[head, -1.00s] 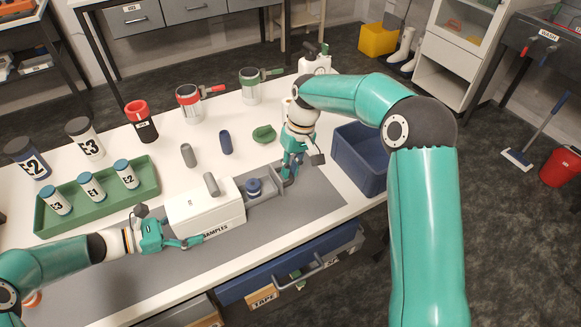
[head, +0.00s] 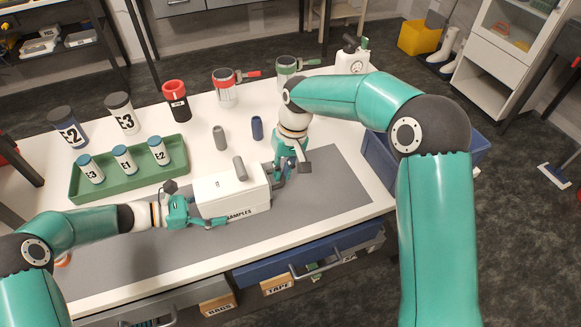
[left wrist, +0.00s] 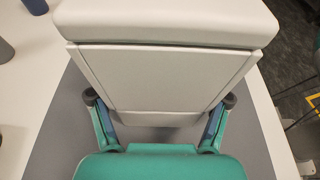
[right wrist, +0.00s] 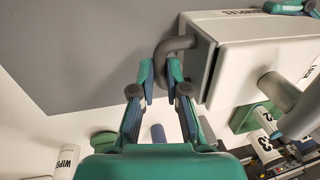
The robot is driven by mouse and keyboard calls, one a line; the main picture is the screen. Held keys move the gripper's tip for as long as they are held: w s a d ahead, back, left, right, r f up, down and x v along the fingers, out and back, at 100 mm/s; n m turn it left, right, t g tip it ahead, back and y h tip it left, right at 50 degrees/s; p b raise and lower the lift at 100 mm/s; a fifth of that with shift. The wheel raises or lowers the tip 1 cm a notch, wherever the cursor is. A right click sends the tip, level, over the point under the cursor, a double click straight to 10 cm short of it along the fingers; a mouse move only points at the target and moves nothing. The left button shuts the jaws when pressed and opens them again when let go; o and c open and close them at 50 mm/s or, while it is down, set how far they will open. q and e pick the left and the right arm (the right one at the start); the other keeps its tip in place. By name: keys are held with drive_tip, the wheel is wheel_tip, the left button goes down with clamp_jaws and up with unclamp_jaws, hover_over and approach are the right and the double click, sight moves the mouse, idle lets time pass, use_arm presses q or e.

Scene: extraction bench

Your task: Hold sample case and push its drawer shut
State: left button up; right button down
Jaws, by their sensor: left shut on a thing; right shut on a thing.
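The white sample case (head: 225,198), marked SAMPLES, stands on the grey mat with a grey handle (head: 240,168) on its lid. My left gripper (head: 192,210) is shut on the case's left end. The left wrist view shows its fingers (left wrist: 160,112) on both sides of that end. My right gripper (head: 281,171) is at the drawer end. In the right wrist view its fingers (right wrist: 160,80) are shut on the curved grey drawer handle (right wrist: 176,44). The dark drawer front (right wrist: 200,66) sits at the case's opening; I cannot tell whether it is fully flush. The drawer's inside is hidden.
A green tray (head: 75,187) with several blue-capped jars is behind the case. Two small cylinders, grey (head: 220,138) and blue (head: 257,128), stand behind it. A blue bin (head: 378,165) is at the right edge. The mat (head: 335,195) right of the case is clear.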

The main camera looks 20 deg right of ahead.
use_arm(q)
drive_tip(key=shift+s+d, duration=0.1)
use_arm(e)
drive_tip(key=shift+a, duration=0.3)
drive_tip(key=c, duration=1.2)
unclamp_jaws()
drive_tip(key=shift+d, duration=0.1)
drive_tip(key=shift+r, duration=0.1)
drive_tip(key=shift+d+r, duration=0.1)
drive_tip(key=shift+r, duration=0.15)
drive_tip(key=r, duration=0.3)
drive_tip(key=d+r, duration=0.1)
drive_tip(key=r, duration=0.3)
drive_tip(key=d+r, duration=0.1)
drive_tip(key=r, duration=0.3)
use_arm(q)
drive_tip(key=o, duration=1)
